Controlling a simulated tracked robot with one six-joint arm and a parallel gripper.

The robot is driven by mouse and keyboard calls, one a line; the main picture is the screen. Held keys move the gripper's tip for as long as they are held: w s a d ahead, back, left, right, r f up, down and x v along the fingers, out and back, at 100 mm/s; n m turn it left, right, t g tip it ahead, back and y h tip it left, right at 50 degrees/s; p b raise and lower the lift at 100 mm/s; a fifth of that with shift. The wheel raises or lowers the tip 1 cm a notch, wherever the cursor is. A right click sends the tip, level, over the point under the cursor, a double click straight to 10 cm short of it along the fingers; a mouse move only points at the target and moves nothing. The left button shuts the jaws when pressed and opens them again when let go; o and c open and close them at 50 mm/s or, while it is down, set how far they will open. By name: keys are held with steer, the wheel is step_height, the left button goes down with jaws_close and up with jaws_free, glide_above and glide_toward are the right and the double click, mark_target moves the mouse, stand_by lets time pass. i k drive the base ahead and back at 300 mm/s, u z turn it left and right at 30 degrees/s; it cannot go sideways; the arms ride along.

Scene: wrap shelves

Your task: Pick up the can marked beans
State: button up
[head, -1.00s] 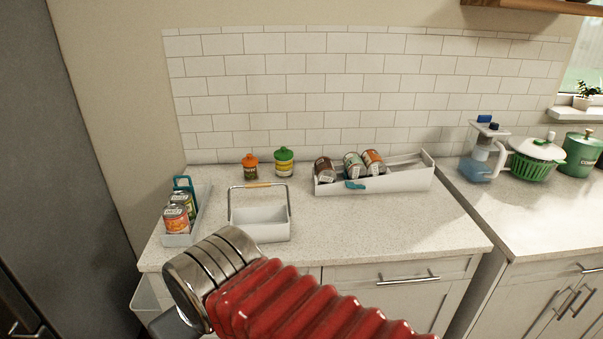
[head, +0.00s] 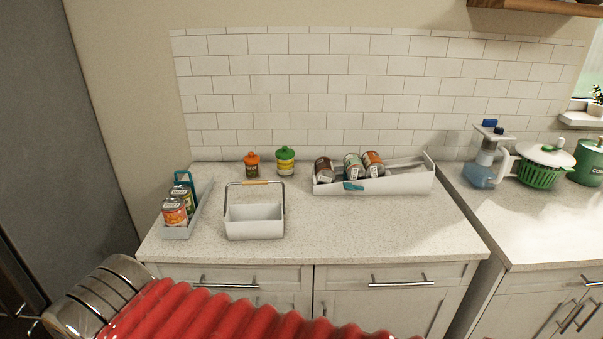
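Several cans are in view, but their lettering is too small to read, so I cannot tell which is marked beans. A can with an orange-red label (head: 174,212) and a can with a green-yellow label (head: 183,195) stand in a narrow grey tray (head: 202,204) at the counter's left end. A dark brown can (head: 323,168), a pale green can (head: 353,167) and an orange-brown can (head: 373,163) lean in a long white rack (head: 410,184) at the back. My red ribbed arm crosses the bottom of the view.
A white caddy (head: 255,228) with a raised handle stands at the front of the counter. An orange-topped jar (head: 252,164) and a green-topped jar (head: 285,160) stand behind it. A water jug (head: 485,165) and a green colander (head: 541,175) are at right. The counter's front right is clear.

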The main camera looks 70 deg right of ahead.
mark_target(324, 170)
steer(key=u, duration=1.4)
steer(key=k, duration=1.35)
steer(key=z, duration=1.1)
steer(key=i, duration=0.2)
steer(key=u, duration=0.05)
